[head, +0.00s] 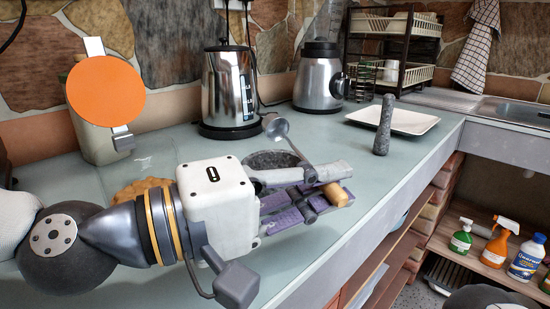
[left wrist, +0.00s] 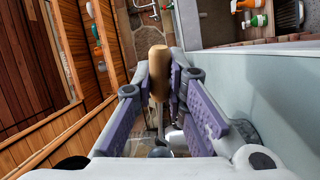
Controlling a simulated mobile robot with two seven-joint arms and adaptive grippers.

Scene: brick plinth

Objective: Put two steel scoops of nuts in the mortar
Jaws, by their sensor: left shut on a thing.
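My left gripper (head: 325,190) is shut on the steel scoop's wooden handle (head: 337,195), which also shows between the purple-padded fingers in the left wrist view (left wrist: 157,68). The scoop's steel bowl (head: 277,127) is up and left of the fingers on a thin stem. I see no nuts in it, but its inside is not clear. The grey stone mortar (head: 268,158) stands on the counter behind the gripper, its lower part hidden. The tan nuts (head: 138,188) are partly hidden behind my left wrist. My right gripper is in neither view.
A steel kettle (head: 229,90) and a blender (head: 319,75) stand at the back. A grey pestle (head: 384,127) stands upright before a white tray (head: 395,119). An orange disc (head: 105,91) fronts a pale canister. The counter's front edge runs close by the gripper, above open shelves.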

